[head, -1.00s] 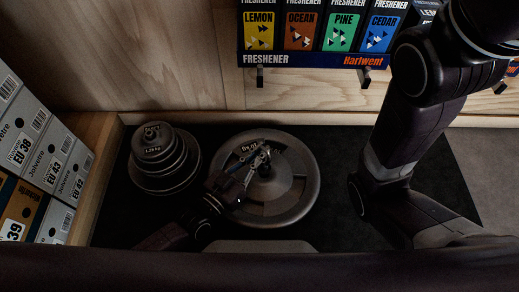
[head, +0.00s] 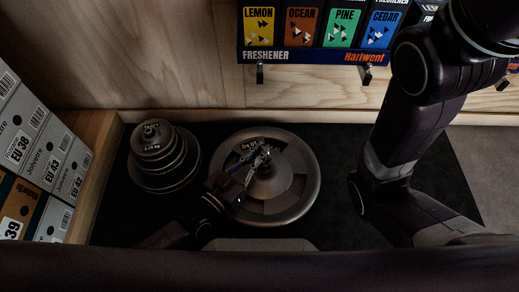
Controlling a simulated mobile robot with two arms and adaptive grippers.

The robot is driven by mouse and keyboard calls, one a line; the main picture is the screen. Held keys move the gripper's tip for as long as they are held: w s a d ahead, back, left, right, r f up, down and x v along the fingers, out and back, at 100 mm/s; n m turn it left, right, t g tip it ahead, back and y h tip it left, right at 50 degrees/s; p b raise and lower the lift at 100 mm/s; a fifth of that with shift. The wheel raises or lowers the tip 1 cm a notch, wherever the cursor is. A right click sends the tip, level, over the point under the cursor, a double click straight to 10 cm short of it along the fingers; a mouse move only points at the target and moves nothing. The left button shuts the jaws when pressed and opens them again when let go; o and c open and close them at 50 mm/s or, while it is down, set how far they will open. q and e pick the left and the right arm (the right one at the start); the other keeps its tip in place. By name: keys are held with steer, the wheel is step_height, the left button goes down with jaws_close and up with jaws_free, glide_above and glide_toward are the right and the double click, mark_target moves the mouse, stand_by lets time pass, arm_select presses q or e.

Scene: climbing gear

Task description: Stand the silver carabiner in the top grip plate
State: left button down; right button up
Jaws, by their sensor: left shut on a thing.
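A large round dark grey grip plate (head: 309,187), with a raised hub and white lettering near its far side, lies flat on the dark mat. My left gripper (head: 259,158) reaches over it from the lower left, its fingertips close to the hub. It is shut on a small metallic thing, seemingly the silver carabiner; its outline is too dark and too small to separate from the fingers. I cannot tell whether it touches the plate. My right arm (head: 411,137) stands at the right; its gripper is out of view.
A stack of smaller round weights (head: 163,163) stands left of the plate on the dark mat (head: 340,140). Shoe boxes (head: 37,160) line the left side. Freshener boxes (head: 302,27) sit on a shelf at the back. Some mat is clear right of the plate.

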arm_select(q)
steer(key=shift+f, duration=0.3)
steer(key=c, duration=2.4)
jaws_free()
steer(key=shift+a+f, duration=0.1)
steer(key=shift+f, duration=0.05)
steer(key=shift+f+p+v, duration=0.2)
steer(key=shift+p+v, duration=0.35)
steer(key=shift+v, duration=1.45)
steer(key=shift+r+p+v, duration=0.15)
steer(key=shift+p+v, duration=0.2)
steer(key=shift+v, duration=0.6)
steer(key=shift+r+p+v, duration=0.15)
steer(key=shift+p+v, duration=0.2)
steer(key=shift+v, duration=0.6)
steer(key=shift+p+v, duration=0.4)
steer(key=shift+v, duration=1.15)
steer(key=shift+s, duration=0.1)
